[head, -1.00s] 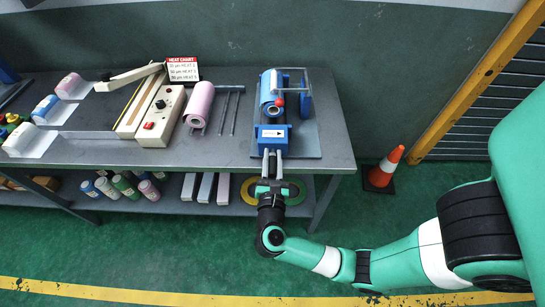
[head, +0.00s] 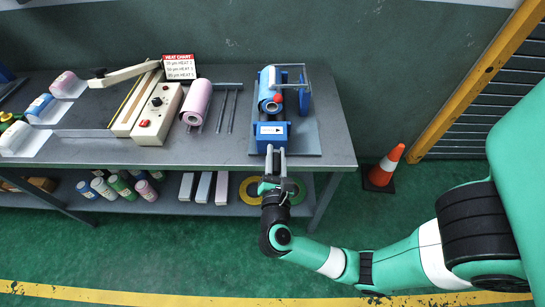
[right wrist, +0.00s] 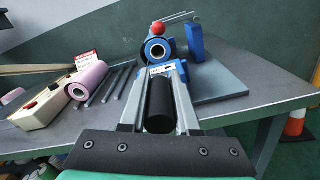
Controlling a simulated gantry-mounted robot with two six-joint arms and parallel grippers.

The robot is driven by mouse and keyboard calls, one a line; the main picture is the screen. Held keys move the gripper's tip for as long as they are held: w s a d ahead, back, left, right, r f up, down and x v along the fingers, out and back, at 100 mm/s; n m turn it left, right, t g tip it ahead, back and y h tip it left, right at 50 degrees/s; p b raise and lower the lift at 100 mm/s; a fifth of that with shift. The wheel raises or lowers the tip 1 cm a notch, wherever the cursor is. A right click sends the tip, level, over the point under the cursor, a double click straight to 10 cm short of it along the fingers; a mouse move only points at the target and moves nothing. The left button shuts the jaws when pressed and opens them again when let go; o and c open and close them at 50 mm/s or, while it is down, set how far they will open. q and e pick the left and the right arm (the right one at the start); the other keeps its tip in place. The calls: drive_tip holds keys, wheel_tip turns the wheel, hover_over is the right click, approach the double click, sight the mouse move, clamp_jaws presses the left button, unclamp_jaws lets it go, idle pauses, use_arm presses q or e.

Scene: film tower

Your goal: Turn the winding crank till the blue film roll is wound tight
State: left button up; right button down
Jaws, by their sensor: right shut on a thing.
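The blue film roll (head: 266,88) sits in a blue winding stand near the table's right end. It also shows in the right wrist view (right wrist: 157,52), end-on with a dark core. A red ball knob (head: 277,97) is at its near end, and it shows in the right wrist view (right wrist: 158,29) above the roll. A blue block with a white arrow label (head: 271,134) stands in front. My right gripper (head: 275,154) is at the table's front edge, level with this block. In the right wrist view its fingers (right wrist: 160,100) lie either side of a black cylinder (right wrist: 160,112), apparently a handle. My left gripper is out of view.
A grey baseplate (head: 311,143) lies under the stand. To the left are metal rods (head: 228,112), a pink roll (head: 197,102) and a white box (head: 157,118). An orange cone (head: 385,166) stands on the floor right of the table. A lower shelf holds several rolls.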

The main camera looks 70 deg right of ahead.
drive_tip(key=shift+s+d+f+m+b, duration=0.2)
drive_tip(key=shift+s+m+b, duration=0.25)
drive_tip(key=shift+m+b, duration=0.45)
drive_tip(key=shift+s+d+f+m+b, duration=0.1)
drive_tip(key=shift+s+f+m+b, duration=0.25)
drive_tip(key=shift+m+b, duration=0.55)
drive_tip(key=shift+s+d+f+m+b, duration=0.1)
drive_tip(key=shift+s+m+b, duration=0.55)
drive_tip(key=shift+b, duration=0.45)
drive_tip(key=shift+w, duration=0.1)
drive_tip(key=c, duration=0.7)
unclamp_jaws()
drive_tip(key=shift+o, duration=0.2)
drive_tip(key=v, duration=1.1)
drive_tip(key=shift+a+p, duration=0.3)
drive_tip(key=shift+p, duration=0.1)
drive_tip(key=shift+r, duration=0.1)
